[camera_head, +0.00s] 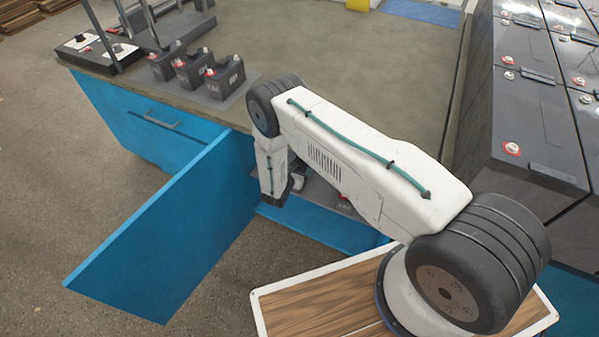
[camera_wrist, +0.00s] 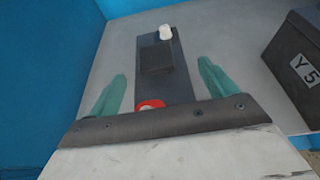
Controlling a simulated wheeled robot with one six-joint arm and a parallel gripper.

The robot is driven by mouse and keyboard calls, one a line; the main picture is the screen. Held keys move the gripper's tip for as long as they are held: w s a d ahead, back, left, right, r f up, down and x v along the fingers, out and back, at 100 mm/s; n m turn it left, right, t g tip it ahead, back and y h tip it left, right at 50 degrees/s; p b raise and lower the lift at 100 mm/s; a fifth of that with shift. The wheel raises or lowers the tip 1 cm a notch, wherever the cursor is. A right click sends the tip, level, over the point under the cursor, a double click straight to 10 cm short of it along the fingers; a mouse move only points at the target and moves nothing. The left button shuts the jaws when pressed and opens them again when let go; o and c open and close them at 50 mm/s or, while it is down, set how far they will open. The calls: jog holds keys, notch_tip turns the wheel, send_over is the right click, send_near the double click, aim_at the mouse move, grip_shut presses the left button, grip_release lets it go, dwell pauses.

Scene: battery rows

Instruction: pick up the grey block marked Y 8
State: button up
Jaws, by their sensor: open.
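In the wrist view my gripper (camera_wrist: 160,72) is open, with a green finger on each side of a dark grey block (camera_wrist: 178,83). This block has a white terminal at its far end and a red-ringed terminal at its near end. Gaps show between it and both fingers. No label on it is visible, so I cannot tell whether it is Y 8. A grey block marked Y 5 (camera_wrist: 299,70) stands to the right. In the head view my gripper (camera_head: 274,196) reaches down into the open blue cabinet, its fingertips hard to make out.
The blue cabinet door (camera_head: 165,235) stands open, left of my arm. Several dark batteries (camera_head: 225,78) stand on the bench top (camera_head: 330,45). Large dark battery blocks (camera_head: 530,120) fill the right side. In the wrist view a blue wall (camera_wrist: 45,70) rises at the left.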

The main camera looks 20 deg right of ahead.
grip_shut()
jog(key=shift+w, duration=0.1)
jog(key=shift+r, duration=0.1)
